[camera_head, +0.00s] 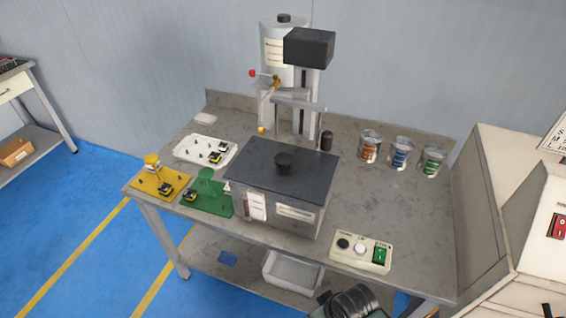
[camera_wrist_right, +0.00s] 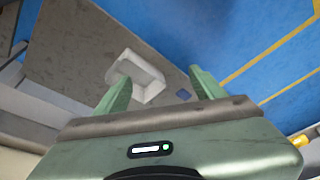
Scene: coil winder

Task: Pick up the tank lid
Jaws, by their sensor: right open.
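The tank lid is a dark grey slab (camera_head: 305,169) with a round black knob (camera_head: 284,162) on top. It lies flat on a grey metal tank (camera_head: 285,212) with white labels, at the front middle of the table in the head view. My right gripper (camera_wrist_right: 160,88) is open, its two green fingers wide apart with nothing held between them. The lid does not show in the right wrist view. Part of my right arm shows at the bottom edge of the head view, apart from the lid. My left gripper is in neither view.
A column machine (camera_head: 306,90) stands behind the tank. Yellow (camera_head: 148,183) and green (camera_head: 215,206) plates and a white tray (camera_head: 190,150) lie left. Several cans (camera_head: 400,152) stand right, a control box (camera_head: 361,252) front right. A white bin (camera_head: 293,270) is below the tabletop.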

